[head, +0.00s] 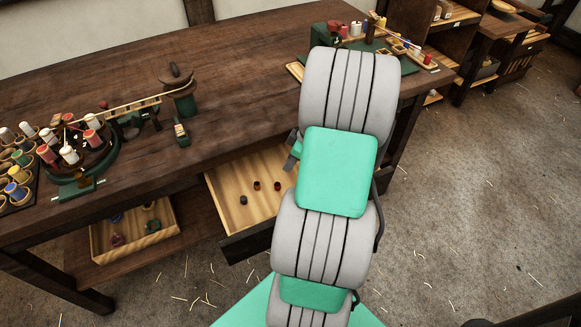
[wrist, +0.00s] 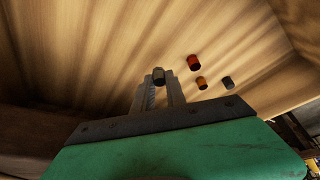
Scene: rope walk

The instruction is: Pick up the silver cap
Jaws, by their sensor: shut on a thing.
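In the wrist view, a small grey, silvery cap (wrist: 158,76) sits between the fingertips of my gripper (wrist: 159,84). The fingers are shut on it. It is inside the open wooden drawer (head: 225,186), over the pale wood; I cannot tell whether it touches the drawer floor.
A red cap (wrist: 194,62), an orange cap (wrist: 202,83) and a dark grey cap (wrist: 228,82) stand to the right in the drawer. The workbench (head: 230,70) above holds spools and rope-making gear. A lower tray (head: 160,241) sits to the left.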

